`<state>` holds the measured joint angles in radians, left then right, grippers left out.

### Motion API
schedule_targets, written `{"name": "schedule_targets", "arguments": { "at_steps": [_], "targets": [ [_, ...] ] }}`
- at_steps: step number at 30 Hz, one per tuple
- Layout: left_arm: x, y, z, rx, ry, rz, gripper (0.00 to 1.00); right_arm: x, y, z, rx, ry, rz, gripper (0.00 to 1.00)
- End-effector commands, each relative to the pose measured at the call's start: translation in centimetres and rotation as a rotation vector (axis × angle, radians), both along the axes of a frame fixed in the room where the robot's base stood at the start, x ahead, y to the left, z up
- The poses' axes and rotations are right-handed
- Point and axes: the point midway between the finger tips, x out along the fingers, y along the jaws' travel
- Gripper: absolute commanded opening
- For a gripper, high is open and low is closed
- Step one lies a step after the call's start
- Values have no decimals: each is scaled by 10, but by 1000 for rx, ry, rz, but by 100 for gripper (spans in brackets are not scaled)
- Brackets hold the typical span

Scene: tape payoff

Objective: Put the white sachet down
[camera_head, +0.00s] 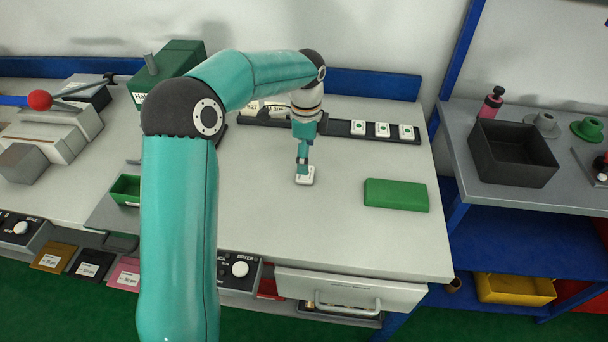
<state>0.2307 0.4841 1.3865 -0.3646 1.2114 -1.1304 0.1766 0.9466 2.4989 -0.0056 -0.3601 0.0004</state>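The white sachet (305,179) is a small white piece at the middle of the pale worktop (330,230). My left gripper (303,168) points straight down onto it, and its fingers look close together at the sachet's top. The fingers hide part of the sachet. It looks at or very near the worktop surface; I cannot tell whether a small gap is left under it. My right gripper is not in view.
A dark rail (340,128) with several white pieces bearing green dots stands behind. A green block (396,195) lies to the right. A green box (180,62) and a red-knobbed lever (40,100) are at left. The worktop in front of the sachet is clear.

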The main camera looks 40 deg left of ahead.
Motion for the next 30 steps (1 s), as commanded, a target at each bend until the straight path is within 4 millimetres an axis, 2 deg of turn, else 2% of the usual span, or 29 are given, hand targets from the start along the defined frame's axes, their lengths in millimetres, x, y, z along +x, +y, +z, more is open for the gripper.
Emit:
{"name": "schedule_targets", "arguments": {
  "at_steps": [5, 15, 23, 26, 30],
  "targets": [
    [0, -1, -10, 0, 1, 0, 92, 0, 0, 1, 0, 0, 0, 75],
    [0, -3, -52, -1, 2, 0, 92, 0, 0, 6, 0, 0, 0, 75],
    [1, -3, -56, 1, -1, -1, 92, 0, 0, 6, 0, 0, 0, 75],
    [1, -3, -56, 1, -1, -1, 78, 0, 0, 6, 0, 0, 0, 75],
    [1, -3, -55, 1, -1, -1, 55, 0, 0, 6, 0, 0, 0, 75]
  ]
}}
